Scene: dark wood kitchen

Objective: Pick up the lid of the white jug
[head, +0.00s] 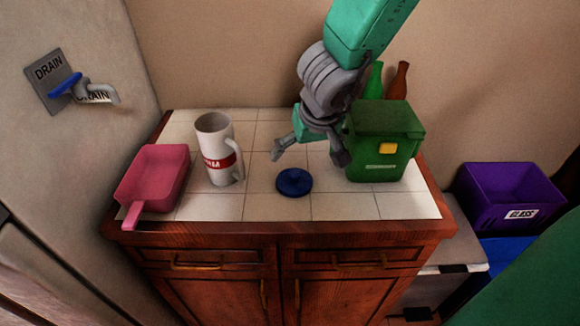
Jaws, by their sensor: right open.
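A white jug (219,169) with a red label band and a handle on its right side stands upright and open-topped on the tiled counter. A dark blue round lid (294,181) with a small raised knob lies flat on the tiles to the right of the jug. My right gripper (308,158) reaches down from the top, its fingers spread and empty. It is above and slightly behind the lid, apart from it. My left gripper does not show.
A green box (383,145) stands close to my right gripper, with green (374,80) and brown (398,82) bottles behind it. A pink dustpan-like scoop (155,178) lies at left. A purple crate (505,190) is beyond the counter's right edge. Front tiles are clear.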

